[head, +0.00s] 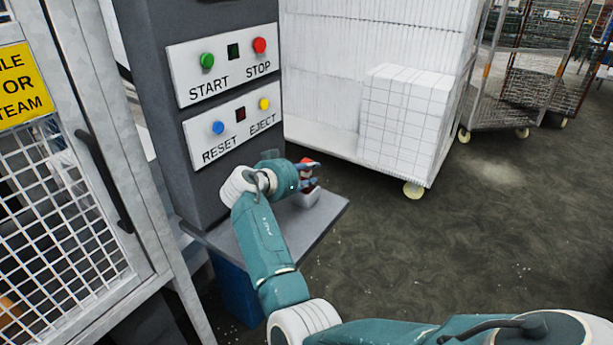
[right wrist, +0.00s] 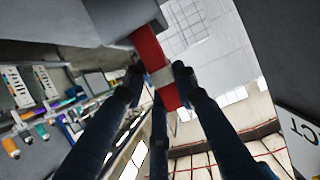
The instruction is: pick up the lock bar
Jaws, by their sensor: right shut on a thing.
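The lock bar (right wrist: 149,48) is a red bar with a pale band round it, seen in the right wrist view. In the head view only a small red part of it (head: 306,161) shows at my right gripper (head: 309,178). The gripper's dark fingers (right wrist: 159,79) are shut around the bar near its pale band. The bar's far end meets a grey block; I cannot tell whether it is still seated there. In the head view the gripper is just above a small light block (head: 305,196) on the grey shelf (head: 270,236). My left gripper is not in view.
The grey control column carries START/STOP and RESET/EJECT panels (head: 232,125) just behind my right arm. A mesh door (head: 60,220) stands at the left. A white-loaded cart (head: 375,170) stands behind. The floor to the right is clear.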

